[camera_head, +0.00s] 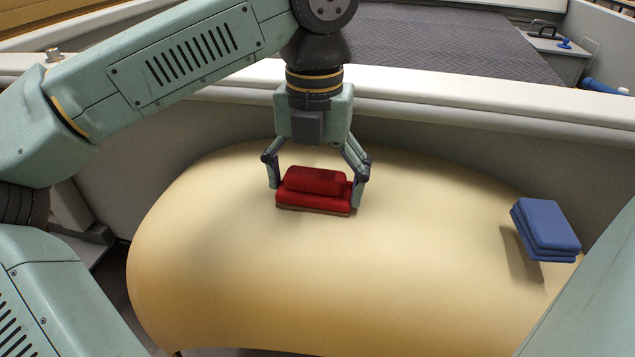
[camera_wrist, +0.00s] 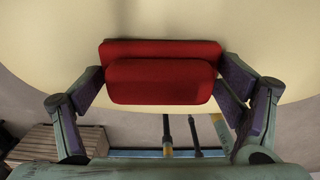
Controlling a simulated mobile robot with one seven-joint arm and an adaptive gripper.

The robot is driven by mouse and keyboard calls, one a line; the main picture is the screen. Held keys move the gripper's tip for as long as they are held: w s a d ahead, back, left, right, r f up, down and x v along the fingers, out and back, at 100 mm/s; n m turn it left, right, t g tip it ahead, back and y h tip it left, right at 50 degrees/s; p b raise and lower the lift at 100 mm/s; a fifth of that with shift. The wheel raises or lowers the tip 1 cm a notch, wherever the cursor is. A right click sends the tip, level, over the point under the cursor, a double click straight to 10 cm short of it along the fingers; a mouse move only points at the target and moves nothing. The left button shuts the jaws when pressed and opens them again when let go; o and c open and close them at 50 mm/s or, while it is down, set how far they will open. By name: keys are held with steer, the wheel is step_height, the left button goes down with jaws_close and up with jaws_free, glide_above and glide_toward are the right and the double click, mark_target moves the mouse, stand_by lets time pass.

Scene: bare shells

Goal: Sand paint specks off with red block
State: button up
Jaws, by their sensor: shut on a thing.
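The red block (camera_head: 315,181) has a wide base with a brownish underside and a narrower raised grip on top. My gripper (camera_head: 316,186) is shut on it, one finger at each end. The block is at the upper middle of a cream curved shell (camera_head: 240,270), at or just above its surface; I cannot tell if it touches. In the wrist view the red block (camera_wrist: 160,75) lies between the two fingers, with the shell behind it. I can make out no paint specks on the shell; the part under the block is hidden.
A blue block (camera_head: 545,228) sits on the shell's right side. A pale wall with a ledge (camera_head: 450,92) runs behind the shell. Beyond it lies a dark textured surface (camera_head: 440,40). A wooden crate (camera_wrist: 58,143) shows in the wrist view. The shell's middle and front are clear.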

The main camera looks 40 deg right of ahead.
steer(key=shift+w+d, duration=0.55)
steer(key=shift+d, duration=0.1)
steer(key=shift+w+d+r+p, duration=0.3)
steer(key=shift+w+d+p, duration=0.2)
steer(key=shift+w, duration=0.15)
steer(key=shift+w+d+f, duration=0.25)
steer(key=shift+w+d, duration=0.15)
steer(key=shift+d, duration=0.2)
steer(key=shift+w+d+f, duration=0.25)
steer(key=shift+w+d, duration=0.1)
steer(key=shift+d, duration=0.25)
steer(key=shift+s, duration=0.1)
steer(key=shift+f, duration=0.1)
steer(key=shift+a+p, duration=0.1)
steer(key=shift+p, duration=0.2)
step_height(320, 180, up, 6)
steer(key=p, duration=0.4)
